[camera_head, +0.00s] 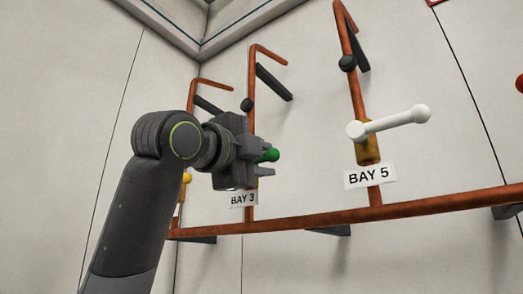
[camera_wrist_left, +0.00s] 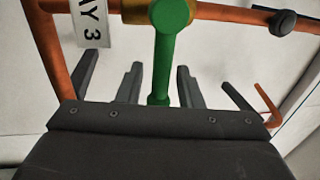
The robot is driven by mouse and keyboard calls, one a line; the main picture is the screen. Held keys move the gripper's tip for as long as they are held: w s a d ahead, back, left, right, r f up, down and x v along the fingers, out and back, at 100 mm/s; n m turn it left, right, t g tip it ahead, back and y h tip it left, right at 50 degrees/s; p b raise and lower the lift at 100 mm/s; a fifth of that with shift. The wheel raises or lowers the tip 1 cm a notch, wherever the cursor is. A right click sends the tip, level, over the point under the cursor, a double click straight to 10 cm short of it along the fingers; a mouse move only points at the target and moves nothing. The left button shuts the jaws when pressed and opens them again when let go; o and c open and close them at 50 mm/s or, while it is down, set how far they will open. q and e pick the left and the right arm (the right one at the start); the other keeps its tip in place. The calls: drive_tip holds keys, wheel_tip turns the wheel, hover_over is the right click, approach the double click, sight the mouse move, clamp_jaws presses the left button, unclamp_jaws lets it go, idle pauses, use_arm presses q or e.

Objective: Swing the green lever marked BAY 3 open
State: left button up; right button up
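The green lever shows in the head view only as a green end (camera_head: 271,155) at my left gripper (camera_head: 264,163), which hides the rest of it. In the left wrist view the green lever (camera_wrist_left: 165,58) runs from its round hub down between the fingers of my left gripper (camera_wrist_left: 158,80). The fingers are apart, with a gap on both sides of the lever. The BAY 3 label (camera_head: 243,199) sits just below the gripper in the head view, and shows turned sideways in the left wrist view (camera_wrist_left: 92,24). My right gripper is in neither view.
A white lever (camera_head: 395,123) stands out to the right above the BAY 5 label (camera_head: 370,175). A yellow piece (camera_head: 186,178) shows partly behind my left arm. A copper pipe (camera_head: 330,218) runs across below, with upright pipes rising from it. A red object (camera_head: 520,83) is cut off at the right edge.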

use_arm(q)
clamp_jaws()
idle(0.3)
drive_tip(key=shift+r, duration=0.1)
